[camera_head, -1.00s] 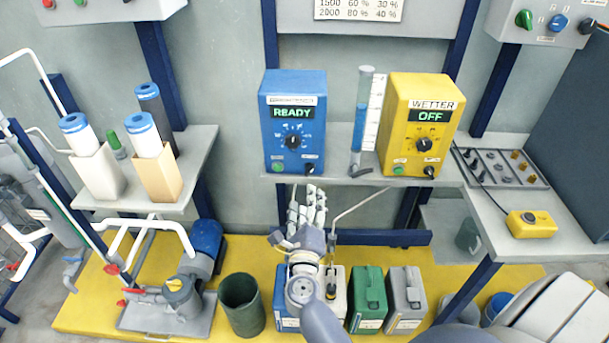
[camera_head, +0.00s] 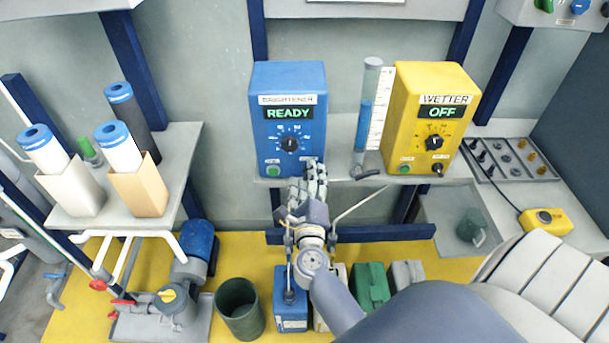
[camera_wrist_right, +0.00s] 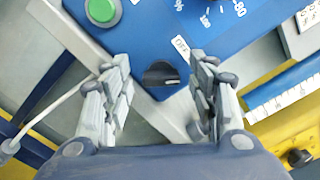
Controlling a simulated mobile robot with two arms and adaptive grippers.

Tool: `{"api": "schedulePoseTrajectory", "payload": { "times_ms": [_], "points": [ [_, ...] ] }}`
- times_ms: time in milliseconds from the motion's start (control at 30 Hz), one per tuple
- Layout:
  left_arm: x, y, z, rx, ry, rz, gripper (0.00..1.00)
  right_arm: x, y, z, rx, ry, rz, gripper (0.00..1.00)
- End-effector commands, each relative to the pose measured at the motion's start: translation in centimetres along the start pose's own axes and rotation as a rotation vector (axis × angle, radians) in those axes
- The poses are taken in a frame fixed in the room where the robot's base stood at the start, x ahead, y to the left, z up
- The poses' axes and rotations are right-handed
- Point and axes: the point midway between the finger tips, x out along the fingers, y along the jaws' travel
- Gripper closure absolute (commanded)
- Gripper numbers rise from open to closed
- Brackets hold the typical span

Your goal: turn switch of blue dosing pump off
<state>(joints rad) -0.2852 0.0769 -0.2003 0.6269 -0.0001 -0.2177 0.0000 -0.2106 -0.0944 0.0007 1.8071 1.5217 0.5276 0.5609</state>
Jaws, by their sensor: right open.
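The blue dosing pump (camera_head: 289,105) stands on the shelf, labelled BRIGHTENER, with its display reading READY. Its black switch (camera_wrist_right: 161,75) sits at the pump's lower front edge, with an OFF label beside it in the right wrist view. My right gripper (camera_head: 309,178) is open just in front of the pump's lower right corner. In the right wrist view its two fingers (camera_wrist_right: 160,88) stand on either side of the switch, with gaps showing. My left gripper is not in view.
A yellow WETTER pump (camera_head: 428,120) reading OFF and a measuring cylinder (camera_head: 368,115) stand to the right. The pump's green button (camera_wrist_right: 102,10) is left of the switch. A thin grey pipe (camera_head: 365,207) runs below the shelf, right of my gripper.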

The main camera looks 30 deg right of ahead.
Motion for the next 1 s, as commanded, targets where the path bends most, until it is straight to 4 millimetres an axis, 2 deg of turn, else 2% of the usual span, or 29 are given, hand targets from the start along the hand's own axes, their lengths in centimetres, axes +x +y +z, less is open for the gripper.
{"api": "schedulePoseTrajectory", "payload": {
  "times_ms": [67,267,467,667,800,1000],
  "points": [
    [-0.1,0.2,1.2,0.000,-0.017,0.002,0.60,0.0,0.0,0.0,0.000,0.000,0.000,0.47],
    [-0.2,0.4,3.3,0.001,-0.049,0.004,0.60,0.0,0.0,0.0,0.000,0.000,0.000,0.90],
    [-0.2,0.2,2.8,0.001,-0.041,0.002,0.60,0.0,0.0,0.1,-0.002,0.000,-0.001,0.91],
    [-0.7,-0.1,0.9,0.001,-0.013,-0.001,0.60,0.0,-0.1,0.1,-0.040,0.001,-0.001,0.91],
    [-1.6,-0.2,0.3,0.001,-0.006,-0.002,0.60,0.1,-0.2,0.2,-0.107,0.001,0.000,0.91],
    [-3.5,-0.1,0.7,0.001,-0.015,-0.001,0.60,0.1,-0.3,0.3,-0.263,0.001,0.000,0.91]
  ]
}}
